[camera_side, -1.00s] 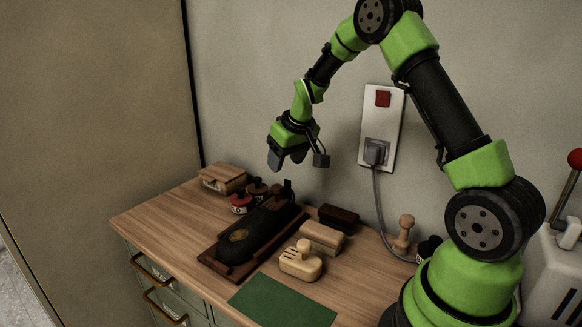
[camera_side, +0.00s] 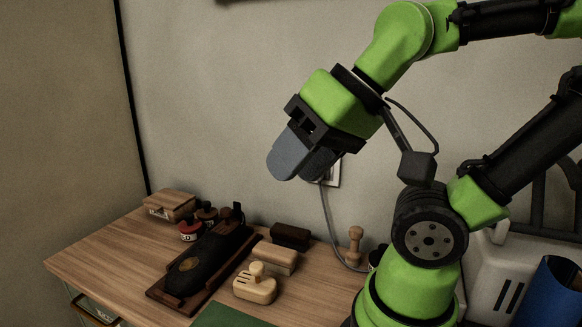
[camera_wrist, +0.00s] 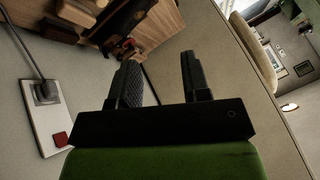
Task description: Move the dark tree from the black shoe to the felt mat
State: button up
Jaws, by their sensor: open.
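The black shoe (camera_side: 200,262) lies on a dark wooden tray (camera_side: 160,293) on the bench. A dark brown part, likely the dark tree (camera_side: 226,228), shows at the shoe's heel opening; most of it is hidden inside. The green felt mat (camera_side: 228,317) lies flat at the bench front, cut off by the picture's lower edge; its visible part is bare. My gripper (camera_side: 300,168) is high above the bench, right of the shoe in the picture, tilted down-left. In the wrist view my gripper (camera_wrist: 159,60) has its fingers apart with nothing between them.
A pale wooden piece (camera_side: 255,285), a wooden block (camera_side: 274,257) and a dark brush (camera_side: 290,236) stand right of the shoe. Small tins (camera_side: 190,230) and a wooden box (camera_side: 170,205) stand behind left. A wooden peg (camera_side: 355,245) stands near the wall cable. The air around my gripper is clear.

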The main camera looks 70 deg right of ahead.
dwell(0.4)
jog(key=w+t, duration=0.1)
jog(key=w, duration=0.7)
jog(key=m+g+h, duration=0.2)
jog(key=m+h, duration=0.3)
jog(key=h, duration=0.3)
send_over(226, 211)
jog(key=s+a, duration=0.4)
jog(key=a, duration=0.1)
notch_tip(226, 211, down, 16)
jog(key=x, duration=0.4)
jog(key=shift+s+d+f, duration=0.15)
jog(key=shift+d, duration=0.1)
jog(key=shift+x, duration=2.9)
jog(key=shift+s, duration=0.1)
grip_shut()
jog(key=shift+d, duration=0.1)
